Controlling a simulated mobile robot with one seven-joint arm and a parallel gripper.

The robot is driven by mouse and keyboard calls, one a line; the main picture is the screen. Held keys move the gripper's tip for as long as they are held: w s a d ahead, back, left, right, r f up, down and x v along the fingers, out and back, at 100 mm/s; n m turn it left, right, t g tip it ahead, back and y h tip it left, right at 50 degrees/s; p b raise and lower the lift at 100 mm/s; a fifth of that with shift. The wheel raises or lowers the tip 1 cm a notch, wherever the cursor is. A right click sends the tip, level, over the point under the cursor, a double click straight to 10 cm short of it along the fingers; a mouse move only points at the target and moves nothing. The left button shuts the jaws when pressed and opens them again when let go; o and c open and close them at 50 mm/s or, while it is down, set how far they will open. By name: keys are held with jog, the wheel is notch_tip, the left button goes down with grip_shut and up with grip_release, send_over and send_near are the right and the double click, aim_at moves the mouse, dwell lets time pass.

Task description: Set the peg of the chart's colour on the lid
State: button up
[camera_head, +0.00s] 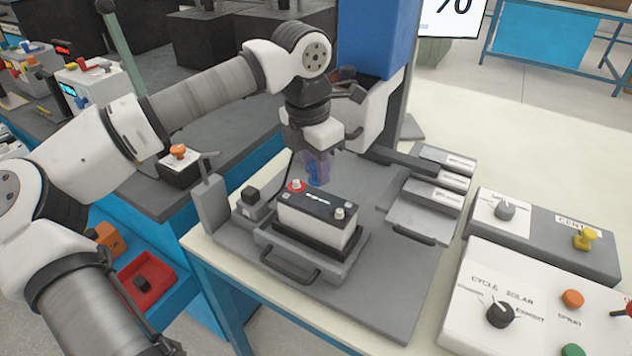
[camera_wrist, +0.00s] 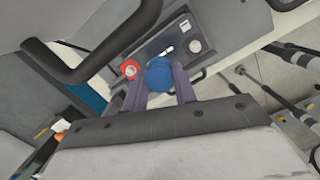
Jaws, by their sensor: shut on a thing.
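A white battery (camera_head: 318,228) with a black lid (camera_head: 316,203) sits in a grey holder on the bench. Its lid carries a red-ringed terminal (camera_head: 296,186) at the left and a pale terminal (camera_head: 340,212) at the right. My gripper (camera_head: 318,172) points down just above the lid's far side. In the wrist view its purple fingers (camera_wrist: 160,88) are shut on a blue round peg (camera_wrist: 158,72), which appears between the two terminals. I cannot tell whether the peg touches the lid. I cannot make out a colour chart.
A grey clamp post (camera_head: 212,200) stands left of the battery, and a blue column (camera_head: 372,40) rises behind. Grey labelled blocks (camera_head: 440,180) lie at the right. Control boxes with knobs (camera_head: 500,312) fill the front right. A red bin (camera_head: 145,285) is below, left.

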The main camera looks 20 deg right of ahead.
aim_at(315, 178)
jog(key=shift+f, duration=2.35)
jog(key=shift+f, duration=0.2)
jog(key=o, duration=0.9)
jog(key=shift+o, duration=0.2)
jog(key=shift+r, duration=0.1)
notch_tip(315, 178, up, 12)
jog(key=a+b, duration=0.1)
jog(key=shift+s+a, duration=0.2)
jog(key=shift+r, duration=0.1)
